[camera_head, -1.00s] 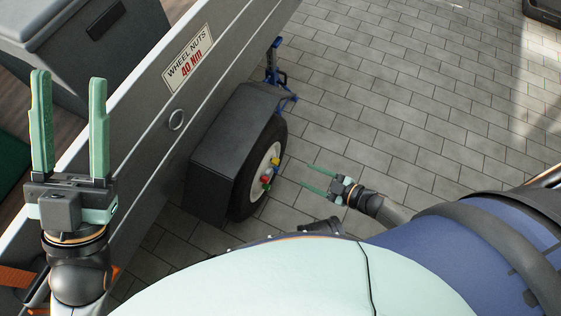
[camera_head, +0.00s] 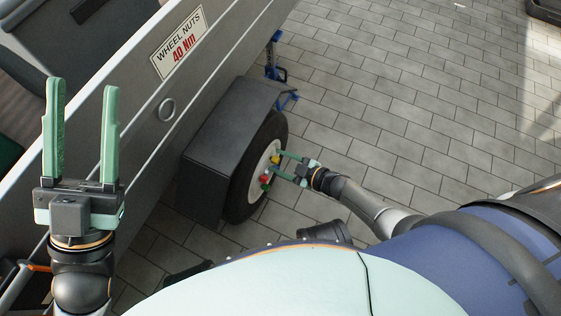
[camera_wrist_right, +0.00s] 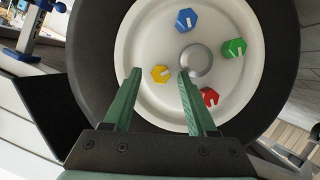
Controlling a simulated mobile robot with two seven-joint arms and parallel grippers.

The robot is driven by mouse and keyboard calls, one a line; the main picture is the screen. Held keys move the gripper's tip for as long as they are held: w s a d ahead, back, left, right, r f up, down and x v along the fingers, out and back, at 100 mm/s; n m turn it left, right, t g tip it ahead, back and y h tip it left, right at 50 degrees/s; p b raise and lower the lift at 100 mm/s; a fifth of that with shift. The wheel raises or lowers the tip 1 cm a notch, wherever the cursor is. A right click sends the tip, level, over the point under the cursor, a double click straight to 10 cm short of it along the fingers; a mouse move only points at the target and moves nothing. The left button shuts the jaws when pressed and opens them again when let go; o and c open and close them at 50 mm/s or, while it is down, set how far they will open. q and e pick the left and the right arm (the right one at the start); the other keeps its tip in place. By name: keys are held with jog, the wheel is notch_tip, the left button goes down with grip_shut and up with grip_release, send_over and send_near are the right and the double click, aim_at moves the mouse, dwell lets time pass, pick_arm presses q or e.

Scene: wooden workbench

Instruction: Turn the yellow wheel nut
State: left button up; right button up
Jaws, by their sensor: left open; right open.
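The yellow wheel nut (camera_wrist_right: 160,74) is a hexagonal nut with a white mark on the white wheel (camera_wrist_right: 150,30). In the right wrist view it lies between the lines of my right gripper's fingers, beyond the tips. My right gripper (camera_wrist_right: 159,74) is open and empty, facing the wheel. In the head view the right gripper (camera_head: 282,165) is close to the wheel beside the yellow nut (camera_head: 275,159); whether it touches is unclear. My left gripper (camera_head: 82,90) is open and empty, upright in front of the trailer side.
Blue (camera_wrist_right: 186,20), green (camera_wrist_right: 235,47) and red (camera_wrist_right: 209,97) nuts surround the grey hub (camera_wrist_right: 196,60). A black tyre (camera_head: 243,190) and dark fender (camera_head: 215,130) frame the wheel. A blue jack stand (camera_head: 275,70) is behind. Paved floor (camera_head: 400,110) is free at right.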

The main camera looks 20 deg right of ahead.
grip_shut()
dwell(0.3)
jog(key=shift+d, duration=0.1)
dwell(0.4)
jog(key=shift+r+m+g+p, duration=0.1)
jog(key=shift+m+g+p, duration=0.2)
jog(key=shift+m, duration=0.2)
jog(key=shift+w+d+m+y, duration=0.1)
jog(key=shift+m+y, duration=0.4)
jog(key=shift+w+d+m+g+y+b, duration=0.15)
jog(key=shift+m+g+y, duration=0.25)
jog(key=shift+m, duration=0.3)
jog(key=shift+s+a+m+g+y+b, duration=0.1)
jog(key=shift+m+g+y+b, duration=0.1)
jog(key=shift+m+g, duration=0.4)
grip_release()
